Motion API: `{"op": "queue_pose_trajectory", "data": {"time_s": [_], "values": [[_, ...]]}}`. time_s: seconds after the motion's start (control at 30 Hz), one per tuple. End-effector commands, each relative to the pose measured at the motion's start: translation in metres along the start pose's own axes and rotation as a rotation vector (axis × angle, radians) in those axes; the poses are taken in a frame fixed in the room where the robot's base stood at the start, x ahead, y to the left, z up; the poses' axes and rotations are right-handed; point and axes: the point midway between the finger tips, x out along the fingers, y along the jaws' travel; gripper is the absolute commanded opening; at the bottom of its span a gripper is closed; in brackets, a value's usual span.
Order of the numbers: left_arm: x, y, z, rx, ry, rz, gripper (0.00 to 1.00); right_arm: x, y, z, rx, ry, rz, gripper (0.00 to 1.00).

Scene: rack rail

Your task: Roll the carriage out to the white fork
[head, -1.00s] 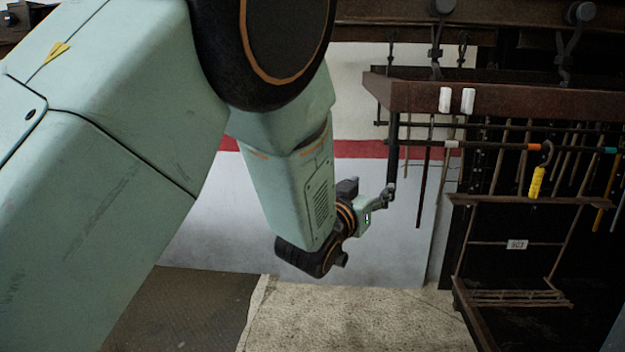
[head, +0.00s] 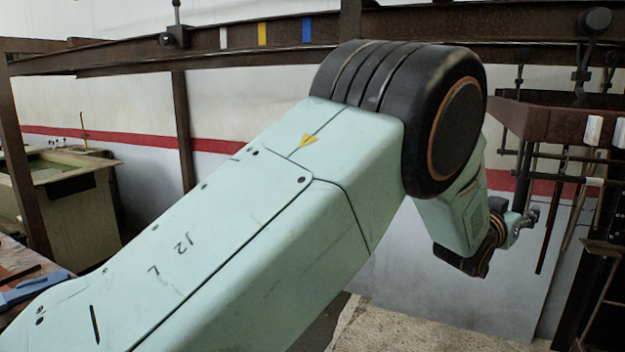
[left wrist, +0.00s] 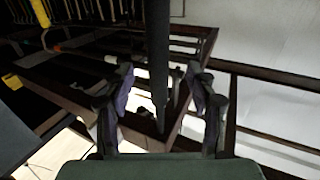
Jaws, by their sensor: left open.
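The carriage (head: 540,120) is a rusty brown box beam at the right of the head view, hung below the overhead rail (head: 420,22). A dark upright bar (head: 524,170) hangs from its near end. My left gripper (head: 531,215) is at the lower end of this bar. In the left wrist view the bar (left wrist: 158,50) runs down between the two fingers of my left gripper (left wrist: 159,80), which are open with gaps on both sides. No white fork can be made out for certain; a white mark (head: 223,38) shows on the rail at left. My right gripper is not in view.
Yellow (head: 262,33) and blue (head: 306,30) marks sit right of the white one. A dark roller-like fitting (head: 175,38) is on the rail at left. Steel posts (head: 183,130) stand below. A greenish tank (head: 65,195) and a cluttered bench (head: 25,275) are at left.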

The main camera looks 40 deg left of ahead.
Motion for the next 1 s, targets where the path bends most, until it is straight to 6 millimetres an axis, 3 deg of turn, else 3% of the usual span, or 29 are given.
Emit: {"op": "queue_pose_trajectory", "data": {"time_s": [0.07,1.0], "values": [[0.011,0.000,0.001,-0.001,0.001,0.000,0.57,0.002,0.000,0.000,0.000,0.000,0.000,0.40],[0.035,0.003,0.000,0.001,0.000,0.001,0.57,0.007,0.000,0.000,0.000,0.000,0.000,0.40]]}}
